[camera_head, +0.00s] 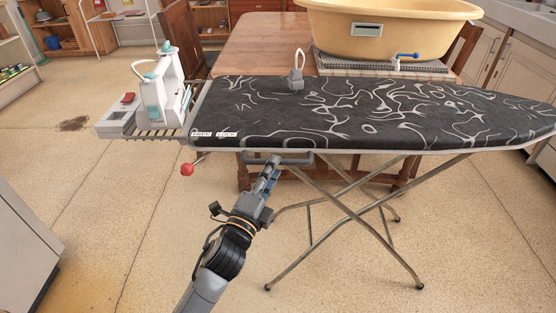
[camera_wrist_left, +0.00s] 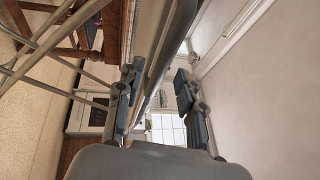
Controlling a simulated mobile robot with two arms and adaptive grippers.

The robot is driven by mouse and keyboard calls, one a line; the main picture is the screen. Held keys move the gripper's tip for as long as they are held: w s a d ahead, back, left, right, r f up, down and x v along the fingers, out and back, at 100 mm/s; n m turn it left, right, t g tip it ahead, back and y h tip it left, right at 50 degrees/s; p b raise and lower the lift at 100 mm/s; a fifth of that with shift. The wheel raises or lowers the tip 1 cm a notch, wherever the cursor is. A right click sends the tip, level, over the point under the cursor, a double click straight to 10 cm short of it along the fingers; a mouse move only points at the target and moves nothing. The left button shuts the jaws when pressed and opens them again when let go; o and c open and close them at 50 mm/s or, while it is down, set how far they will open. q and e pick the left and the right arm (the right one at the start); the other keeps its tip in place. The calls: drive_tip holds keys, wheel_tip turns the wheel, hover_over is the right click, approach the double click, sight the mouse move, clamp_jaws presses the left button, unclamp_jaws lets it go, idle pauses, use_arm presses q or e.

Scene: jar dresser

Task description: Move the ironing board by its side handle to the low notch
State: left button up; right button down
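The ironing board (camera_head: 370,110) has a black cover with white swirls and stands on crossed metal legs. Its grey side handle (camera_head: 292,162) runs under the near edge; a grey bar, apparently this handle (camera_wrist_left: 172,50), shows in the left wrist view. My left gripper (camera_head: 270,168) is at the handle's left part. In the wrist view its fingers (camera_wrist_left: 160,105) are apart, with the bar passing between them, nearer the left finger. No firm grip shows. A red-knobbed lever (camera_head: 187,169) is under the board's left end, near two small labels (camera_head: 214,134). I cannot make out the low notch.
A white iron (camera_head: 155,100) sits on the rack (camera_head: 150,134) at the board's left end. A grey cord holder (camera_head: 296,80) is on the board. Behind stand a wooden table (camera_head: 245,60) and a yellow tub (camera_head: 425,22). The floor at left is mostly clear.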

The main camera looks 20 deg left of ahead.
use_arm(q)
drive_tip(key=shift+x, duration=1.85)
clamp_jaws()
